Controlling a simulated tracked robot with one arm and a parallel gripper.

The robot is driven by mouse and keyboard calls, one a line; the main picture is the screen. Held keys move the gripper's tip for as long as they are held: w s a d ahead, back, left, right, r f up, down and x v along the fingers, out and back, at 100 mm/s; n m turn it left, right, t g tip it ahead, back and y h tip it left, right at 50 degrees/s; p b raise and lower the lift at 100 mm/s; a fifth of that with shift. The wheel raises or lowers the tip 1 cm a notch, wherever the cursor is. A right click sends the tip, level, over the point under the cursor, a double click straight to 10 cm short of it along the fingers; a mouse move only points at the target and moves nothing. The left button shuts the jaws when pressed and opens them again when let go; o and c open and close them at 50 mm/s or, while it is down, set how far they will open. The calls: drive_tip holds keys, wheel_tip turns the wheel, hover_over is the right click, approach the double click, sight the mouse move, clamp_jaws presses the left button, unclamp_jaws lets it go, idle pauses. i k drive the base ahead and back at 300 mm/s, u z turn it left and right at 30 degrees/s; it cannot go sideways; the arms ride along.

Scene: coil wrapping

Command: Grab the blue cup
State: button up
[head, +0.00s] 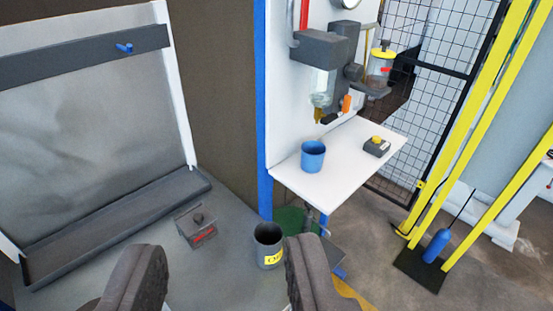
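The blue cup (312,157) stands upright on a small white shelf (345,165) against a white panel, right of the picture's middle. My gripper (218,275) is at the bottom of the head view. Its two dark fingers are wide apart with nothing held between them. The cup is beyond the fingers, above and to the right of the right finger, and nothing touches it.
A grey can with a yellow label (268,246) stands near the right finger. A grey box (196,227) sits on the grey surface. A dispenser (325,60) hangs above the shelf. A small box with a yellow button (377,146) is right of the cup. Yellow posts (470,130) stand farther right.

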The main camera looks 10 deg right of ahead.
sight(313, 152)
drive_tip(key=u, duration=0.1)
drive_tip(key=i, duration=1)
drive_tip(key=z, duration=0.1)
